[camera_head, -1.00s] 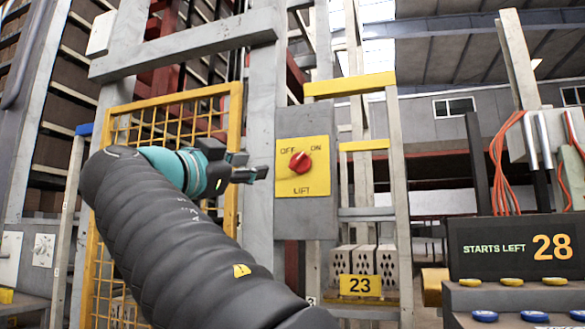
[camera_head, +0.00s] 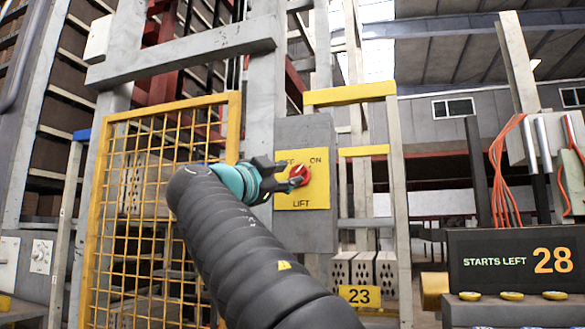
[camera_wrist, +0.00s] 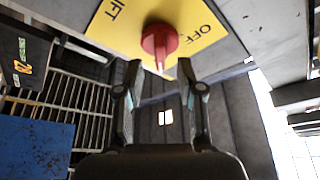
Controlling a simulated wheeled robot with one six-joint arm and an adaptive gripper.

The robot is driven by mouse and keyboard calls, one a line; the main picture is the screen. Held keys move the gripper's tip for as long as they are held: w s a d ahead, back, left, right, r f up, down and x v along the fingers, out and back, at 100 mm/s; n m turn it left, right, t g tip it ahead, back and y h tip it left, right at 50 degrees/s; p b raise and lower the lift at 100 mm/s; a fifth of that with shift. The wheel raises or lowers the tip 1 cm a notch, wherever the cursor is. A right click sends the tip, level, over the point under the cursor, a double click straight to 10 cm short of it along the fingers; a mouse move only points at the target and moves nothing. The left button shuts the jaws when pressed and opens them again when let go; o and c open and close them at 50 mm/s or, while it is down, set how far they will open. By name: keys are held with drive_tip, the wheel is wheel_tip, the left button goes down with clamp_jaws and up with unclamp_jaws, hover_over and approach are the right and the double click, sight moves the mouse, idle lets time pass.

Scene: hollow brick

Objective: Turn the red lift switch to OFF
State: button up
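The red lift switch (camera_head: 302,174) is a round knob on a yellow plate (camera_head: 318,190) marked OFF at upper left, ON at upper right and LIFT below. The plate is on a grey panel. My gripper (camera_head: 287,178) is at the left side of the knob in the head view and covers part of it and part of the OFF label.
A yellow mesh gate (camera_head: 150,215) stands left of the panel. A grey post (camera_head: 262,100) rises beside the panel. Hollow bricks (camera_head: 364,268) sit lower right above a sign with 23. A display (camera_head: 515,262) reads STARTS LEFT 28, with several buttons below it.

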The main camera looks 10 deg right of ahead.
sight(298, 174)
drive_tip(key=shift+x, duration=1.25)
drive_tip(key=shift+c, duration=0.2)
clamp_jaws()
